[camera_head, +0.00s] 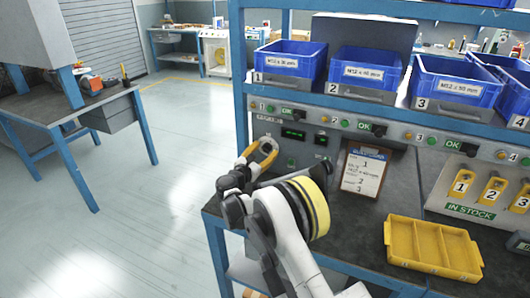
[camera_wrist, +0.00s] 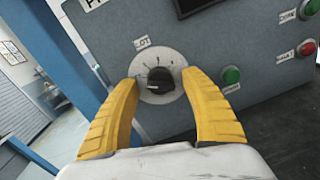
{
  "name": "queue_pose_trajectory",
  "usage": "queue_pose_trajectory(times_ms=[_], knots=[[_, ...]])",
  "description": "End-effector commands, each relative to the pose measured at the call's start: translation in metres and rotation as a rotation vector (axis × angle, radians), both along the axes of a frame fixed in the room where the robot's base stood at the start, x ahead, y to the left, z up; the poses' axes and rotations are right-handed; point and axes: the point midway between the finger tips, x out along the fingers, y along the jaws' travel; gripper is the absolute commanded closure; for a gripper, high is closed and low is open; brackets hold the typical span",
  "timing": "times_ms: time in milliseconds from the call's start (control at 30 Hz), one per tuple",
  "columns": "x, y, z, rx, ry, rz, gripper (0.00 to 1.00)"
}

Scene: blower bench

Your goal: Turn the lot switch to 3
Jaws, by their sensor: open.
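The lot switch (camera_wrist: 152,96) is a round pale dial with a black knob (camera_wrist: 160,79), under a small label reading LOT on a grey panel in the wrist view. The marks round the dial are too small to read, and I cannot tell which one the knob points to. My gripper (camera_wrist: 159,75) is open, with one yellow finger on each side of the dial and the knob between the tips. I cannot tell whether the fingers touch it. In the head view my gripper (camera_head: 264,148) is in front of the panel's left end, and the switch cannot be made out there.
Green (camera_wrist: 231,75) and red (camera_wrist: 306,48) buttons sit right of the dial. A blue post (camera_head: 240,100) stands left of the panel. A clipboard (camera_head: 364,172) and a yellow tray (camera_head: 432,248) are to the right on the bench. Blue bins (camera_head: 365,75) line the shelf above.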

Motion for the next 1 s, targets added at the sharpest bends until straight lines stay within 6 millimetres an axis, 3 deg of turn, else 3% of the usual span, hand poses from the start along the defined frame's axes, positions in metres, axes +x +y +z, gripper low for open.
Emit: queue_pose_trajectory(times_ms=[100,267,300,667,1000], knots=[[-0.0002,0.0002,0.0001,0.0,0.0,0.0,0.47],[-0.0003,0.0002,0.0001,0.0,0.0,0.0,0.97],[-0.0003,0.0003,0.0,0.0,0.0,0.0,1.0],[-0.0004,0.0006,0.0002,0.046,-0.016,0.001,1.0],[-0.0003,0.0011,0.0007,0.271,-0.098,0.001,1.0]])
